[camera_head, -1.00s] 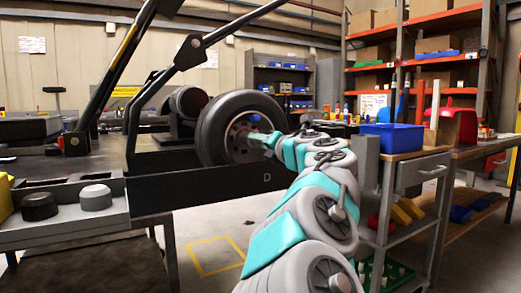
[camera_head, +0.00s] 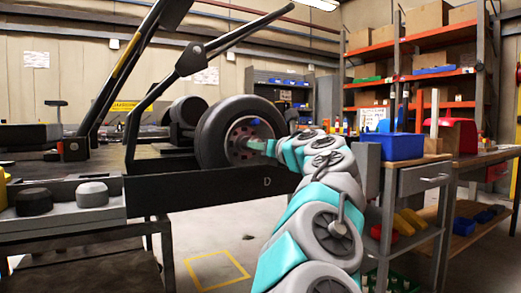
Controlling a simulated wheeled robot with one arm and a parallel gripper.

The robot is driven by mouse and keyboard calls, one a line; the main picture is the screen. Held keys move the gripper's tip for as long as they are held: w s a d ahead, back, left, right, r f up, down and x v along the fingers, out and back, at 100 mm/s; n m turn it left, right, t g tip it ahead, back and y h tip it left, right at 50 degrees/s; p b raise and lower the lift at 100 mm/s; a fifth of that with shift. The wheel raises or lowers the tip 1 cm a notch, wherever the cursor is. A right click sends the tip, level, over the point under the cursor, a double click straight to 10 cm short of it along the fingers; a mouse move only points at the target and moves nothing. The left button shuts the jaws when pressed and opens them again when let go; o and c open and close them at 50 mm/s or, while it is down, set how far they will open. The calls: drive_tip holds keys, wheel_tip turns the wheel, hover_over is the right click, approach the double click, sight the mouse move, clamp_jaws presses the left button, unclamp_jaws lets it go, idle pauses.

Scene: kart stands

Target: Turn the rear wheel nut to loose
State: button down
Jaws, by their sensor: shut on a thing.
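The rear wheel (camera_head: 211,136) is a black tyre with a grey rim, mounted on the kart at the middle of the view. My gripper (camera_head: 256,145) reaches in from the right and is at the hub, shut on the rear wheel nut. The nut is hidden by the fingers and too small to make out, so I cannot tell how far it is turned. A small blue spot shows on the upper part of the rim.
The black kart stand (camera_head: 200,190), marked D, runs below the wheel. A grey side table (camera_head: 80,222) with dark and grey knobs is at left. A blue bin (camera_head: 392,146) stands on the workbench at right. Yellow-marked floor (camera_head: 215,270) is clear.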

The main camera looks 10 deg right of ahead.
idle(0.3)
drive_tip(key=c, duration=0.5)
unclamp_jaws()
drive_tip(key=shift+v, duration=3.9)
drive_tip(key=shift+r, duration=0.1)
